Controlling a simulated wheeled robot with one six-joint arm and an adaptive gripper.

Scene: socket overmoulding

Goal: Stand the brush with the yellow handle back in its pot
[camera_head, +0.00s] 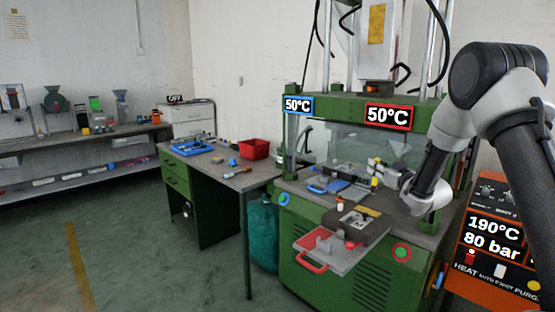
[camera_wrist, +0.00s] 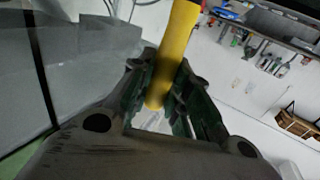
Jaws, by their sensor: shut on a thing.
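My gripper (camera_wrist: 165,82) is shut on the yellow handle of the brush (camera_wrist: 175,48) in the wrist view. The handle runs tilted between the fingers and leaves the picture at the top, where a little red shows beside it. The bristles are not visible. In the head view my gripper (camera_head: 380,171) is over the green press's bed, and the brush is too small there to make out clearly. I cannot tell the brush's pot for certain in either view.
The green press (camera_head: 340,262) has a clear guard panel and a dark block (camera_head: 357,222) at its front. A tray with a red handle (camera_head: 310,266) juts out. To the left, a workbench (camera_head: 228,183) holds a red bin (camera_head: 254,149) and a blue tray (camera_head: 190,147).

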